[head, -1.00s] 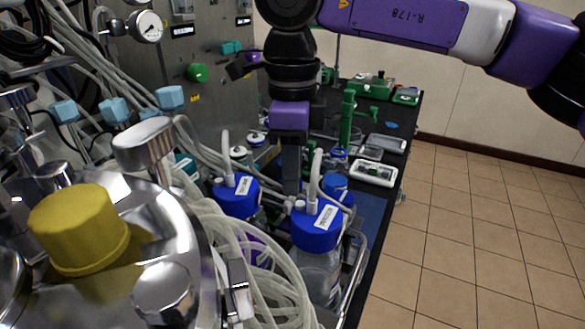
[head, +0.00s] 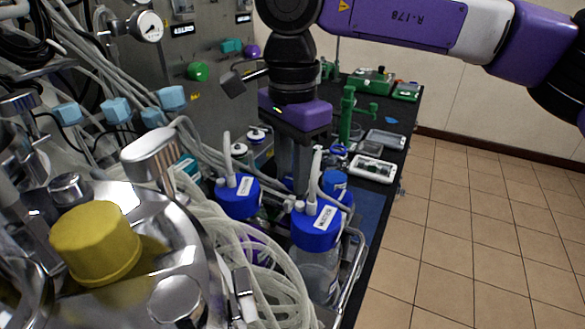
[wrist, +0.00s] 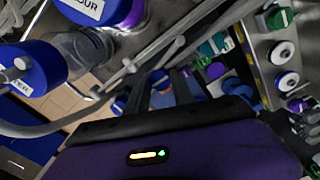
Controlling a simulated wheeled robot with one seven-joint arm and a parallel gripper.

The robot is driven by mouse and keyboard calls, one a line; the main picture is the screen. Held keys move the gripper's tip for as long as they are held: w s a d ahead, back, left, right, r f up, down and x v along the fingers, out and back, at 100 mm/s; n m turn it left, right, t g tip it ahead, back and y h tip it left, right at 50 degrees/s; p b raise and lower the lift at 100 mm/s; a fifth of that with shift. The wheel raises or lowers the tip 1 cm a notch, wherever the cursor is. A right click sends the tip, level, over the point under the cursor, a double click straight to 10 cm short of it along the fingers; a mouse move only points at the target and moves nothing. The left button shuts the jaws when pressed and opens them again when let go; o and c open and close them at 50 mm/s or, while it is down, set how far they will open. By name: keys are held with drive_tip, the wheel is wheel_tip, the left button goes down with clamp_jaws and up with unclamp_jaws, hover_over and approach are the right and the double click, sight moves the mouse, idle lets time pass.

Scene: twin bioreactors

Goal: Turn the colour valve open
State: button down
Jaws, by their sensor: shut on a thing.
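My gripper (head: 294,172) points down among the blue-capped bottles, its two fingers close together. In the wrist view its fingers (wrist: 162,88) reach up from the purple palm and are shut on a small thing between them. I take it to be the colour valve, but the fingers, bottles and tubing hide it, and I cannot read how far it is turned. A bottle whose label ends in "OUR" (wrist: 88,8) is at the top left of the wrist view. In the head view a blue-capped bottle (head: 316,228) stands in front of the fingers and another (head: 238,196) to their left.
A steel vessel lid with a yellow cap (head: 95,243) fills the lower left. Pale tubing (head: 255,265) loops beside the bottles. A control panel with a green knob (head: 198,71) stands behind. The black bench holds a green stand (head: 346,118). Tiled floor at right is clear.

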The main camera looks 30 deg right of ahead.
drive_tip(key=shift+n, duration=0.3)
drive_tip(key=c, duration=1.1)
unclamp_jaws()
wheel_tip(320, 180, up, 8)
drive_tip(key=shift+f, duration=0.1)
drive_tip(key=shift+d, duration=0.1)
